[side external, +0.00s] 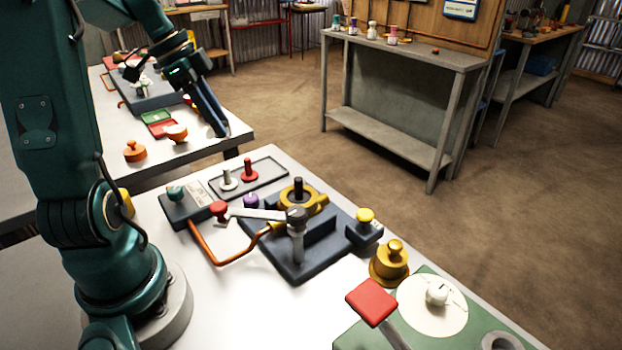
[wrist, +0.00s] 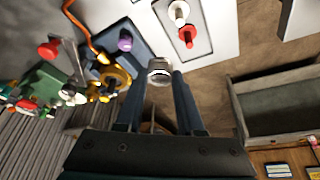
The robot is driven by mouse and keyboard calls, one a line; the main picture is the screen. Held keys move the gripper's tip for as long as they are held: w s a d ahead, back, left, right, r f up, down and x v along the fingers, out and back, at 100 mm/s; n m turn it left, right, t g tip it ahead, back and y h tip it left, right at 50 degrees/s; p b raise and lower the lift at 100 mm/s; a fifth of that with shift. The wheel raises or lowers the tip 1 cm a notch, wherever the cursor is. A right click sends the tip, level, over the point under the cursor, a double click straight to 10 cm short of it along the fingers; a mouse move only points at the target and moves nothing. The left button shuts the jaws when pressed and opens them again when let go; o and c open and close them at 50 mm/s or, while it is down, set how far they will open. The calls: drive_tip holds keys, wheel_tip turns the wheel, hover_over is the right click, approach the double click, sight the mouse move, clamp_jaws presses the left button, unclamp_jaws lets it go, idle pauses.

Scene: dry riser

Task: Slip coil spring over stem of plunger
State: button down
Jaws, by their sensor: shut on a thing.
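My gripper (side external: 219,128) hangs high over the work table at the upper left in the side external view, tilted with its tips down. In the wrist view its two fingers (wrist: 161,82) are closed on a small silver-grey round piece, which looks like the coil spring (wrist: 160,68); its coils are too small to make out. In the side external view the fingers hide it. A dark upright stem (side external: 298,187) stands in a yellow ring fitting (side external: 318,202), which also shows in the wrist view (wrist: 115,78). I cannot tell for certain whether this is the plunger.
A grey tray (side external: 270,181) holds a white peg (side external: 228,180) and a red peg (side external: 249,169). A dark block fixture (side external: 325,250) with a grey post, an orange bent handle (side external: 208,254) and a brass knob piece (side external: 390,262) stand nearby. A second table is behind.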

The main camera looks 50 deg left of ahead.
drive_tip(key=d+r+m+g+h, duration=0.1)
drive_tip(key=d+r+m+g, duration=0.1)
drive_tip(key=d+r+m, duration=0.35)
drive_tip(key=m, duration=0.2)
approach(295, 178)
drive_tip(key=shift+n+h, duration=0.25)
drive_tip(key=shift+h, duration=0.05)
drive_tip(key=x, duration=0.5)
drive_tip(key=shift+w+d+f, duration=0.2)
drive_tip(key=shift+w+d, duration=0.15)
drive_tip(key=shift+d, duration=0.2)
drive_tip(key=shift+w+d+f, duration=0.1)
drive_tip(key=shift+f, duration=2)
drive_tip(key=shift+f, duration=0.1)
drive_tip(key=c, duration=0.5)
unclamp_jaws()
